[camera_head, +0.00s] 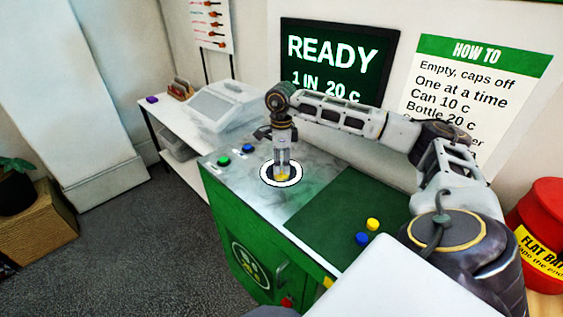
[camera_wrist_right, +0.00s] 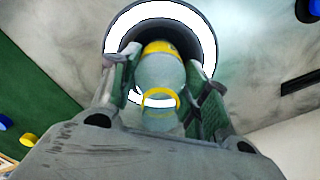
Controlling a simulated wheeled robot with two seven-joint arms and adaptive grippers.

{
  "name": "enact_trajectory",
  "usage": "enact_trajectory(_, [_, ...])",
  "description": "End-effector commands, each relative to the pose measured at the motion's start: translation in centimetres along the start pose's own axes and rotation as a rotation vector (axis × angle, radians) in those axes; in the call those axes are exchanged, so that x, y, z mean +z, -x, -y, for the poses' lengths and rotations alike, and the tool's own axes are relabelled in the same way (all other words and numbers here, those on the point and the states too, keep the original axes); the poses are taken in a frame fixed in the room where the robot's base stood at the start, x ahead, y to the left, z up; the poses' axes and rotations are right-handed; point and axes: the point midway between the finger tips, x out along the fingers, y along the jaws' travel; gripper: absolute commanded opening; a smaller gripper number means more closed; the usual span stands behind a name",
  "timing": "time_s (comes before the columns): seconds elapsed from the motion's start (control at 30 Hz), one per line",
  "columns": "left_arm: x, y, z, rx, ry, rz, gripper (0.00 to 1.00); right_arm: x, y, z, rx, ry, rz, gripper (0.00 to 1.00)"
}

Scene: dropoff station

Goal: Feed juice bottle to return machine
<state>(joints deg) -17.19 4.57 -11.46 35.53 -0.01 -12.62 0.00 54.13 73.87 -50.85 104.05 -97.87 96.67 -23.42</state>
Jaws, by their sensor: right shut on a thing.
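The return machine (camera_head: 222,222) is a green cabinet with a grey top and a round opening ringed in white (camera_head: 264,176). My right gripper (camera_head: 282,163) points down over this opening. In the right wrist view its fingers (camera_wrist_right: 160,95) are shut on the juice bottle (camera_wrist_right: 160,75), a pale, see-through bottle with a yellow band and a yellow ring at its near end. The bottle's far end is at the dark opening inside the white ring (camera_wrist_right: 124,28); how deep it sits I cannot tell. My left gripper is not in view.
A dark screen (camera_head: 339,62) reads "READY, 1 IN 20 c". Blue (camera_head: 362,239) and yellow (camera_head: 373,224) caps lie on the green mat (camera_head: 335,215). Green (camera_head: 223,161) and blue (camera_head: 248,148) buttons are left of the opening. A red bin (camera_head: 546,215) stands at right.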

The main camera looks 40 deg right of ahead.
Motion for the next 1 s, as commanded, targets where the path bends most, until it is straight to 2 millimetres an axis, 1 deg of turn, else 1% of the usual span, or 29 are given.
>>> enact_trajectory(0.73, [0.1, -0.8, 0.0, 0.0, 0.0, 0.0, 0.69, 0.0, -1.2, 0.0, 0.0, 0.0, 0.0, 0.34])
enact_trajectory(1.0, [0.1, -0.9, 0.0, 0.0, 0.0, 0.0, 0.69, 0.0, -1.3, 0.0, 0.0, 0.0, 0.0, 0.34])
